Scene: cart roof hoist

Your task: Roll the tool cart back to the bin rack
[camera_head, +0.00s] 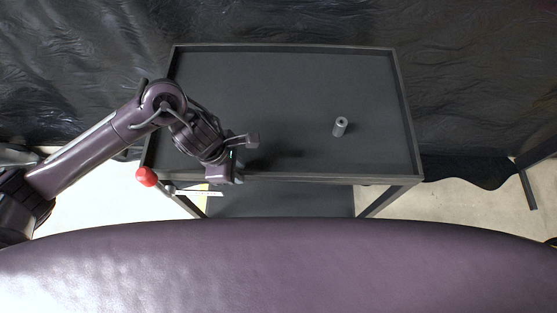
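The tool cart (300,70) stands in front of me, with a dark, rimmed top tray and a lower shelf (285,202) showing below its near edge. A small grey cylinder (340,126) stands on the right part of the tray. My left gripper (241,160) is over the near-left part of the tray, by the near rim. Its fingers are apart with nothing visible between them. Whether it touches the rim I cannot tell. My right gripper is out of view. I cannot make out a bin rack.
A red knob (147,176) on a grey shaft is at the cart's near-left corner, below my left arm. Dark wrinkled sheeting (480,80) hangs behind the cart. A dark frame leg (527,187) stands at far right. Pale floor (455,208) is clear right of the cart.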

